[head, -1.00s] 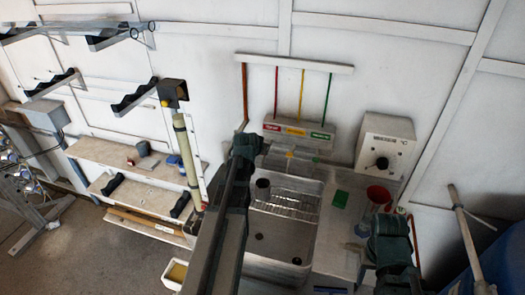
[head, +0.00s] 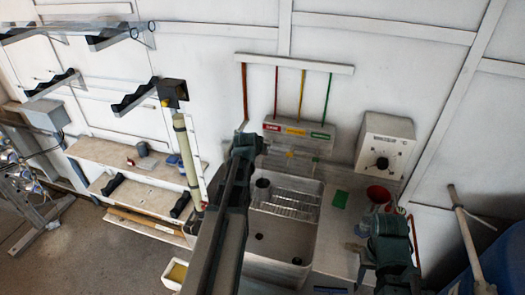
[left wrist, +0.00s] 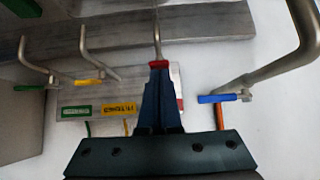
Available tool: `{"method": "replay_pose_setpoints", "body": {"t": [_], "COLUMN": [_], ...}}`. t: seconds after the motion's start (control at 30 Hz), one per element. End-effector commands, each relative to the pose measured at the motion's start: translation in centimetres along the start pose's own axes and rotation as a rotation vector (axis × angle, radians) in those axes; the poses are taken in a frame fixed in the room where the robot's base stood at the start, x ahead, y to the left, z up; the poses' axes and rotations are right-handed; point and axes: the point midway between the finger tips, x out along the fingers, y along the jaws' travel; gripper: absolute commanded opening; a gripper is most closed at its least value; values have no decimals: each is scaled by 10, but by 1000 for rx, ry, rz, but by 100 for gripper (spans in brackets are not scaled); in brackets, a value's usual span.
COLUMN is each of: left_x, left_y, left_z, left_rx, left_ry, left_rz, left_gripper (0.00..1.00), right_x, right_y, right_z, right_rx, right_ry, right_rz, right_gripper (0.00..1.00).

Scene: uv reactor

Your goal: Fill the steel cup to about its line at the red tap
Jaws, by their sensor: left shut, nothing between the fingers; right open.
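In the left wrist view the red tap's handle (left wrist: 159,64) shows right at the tips of my left gripper (left wrist: 158,72), which is shut and empty. I cannot tell whether they touch. In the head view that gripper is mostly hidden behind its own arm, near the tap panel's left end. A small vessel with a dark round mouth, apparently the steel cup (head: 262,190), stands at the sink's back left. Its line and contents are not visible, and I see no water stream. My right gripper (head: 384,213) is open beside the red cup, its fingers hardly visible.
The sink (head: 316,225) has a wire rack (head: 294,203). On the right counter are a green pad (head: 340,199), a red cup (head: 378,194) and clear glassware (head: 362,227). Yellow (left wrist: 89,82), green (left wrist: 28,88) and blue (left wrist: 222,98) tap handles flank the red one.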

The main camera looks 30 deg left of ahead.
Motion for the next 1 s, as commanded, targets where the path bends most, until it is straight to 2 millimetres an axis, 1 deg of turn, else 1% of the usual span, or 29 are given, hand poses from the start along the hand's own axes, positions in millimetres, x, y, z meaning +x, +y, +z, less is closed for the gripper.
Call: {"method": "replay_pose_setpoints", "body": {"t": [0.6, 1.0], "left_x": [-1, -11], "left_y": [0, 0], "left_z": [0, -12], "left_rx": [0, 0], "left_ry": [-1, -1], "left_rz": [0, 0], "left_gripper": [0, 0], "right_x": [-1, -16], "right_y": [0, 2], "right_z": [0, 1], "right_rx": [0, 0], "right_ry": [0, 0], "right_rz": [0, 0], "right_gripper": [50, 50]}}
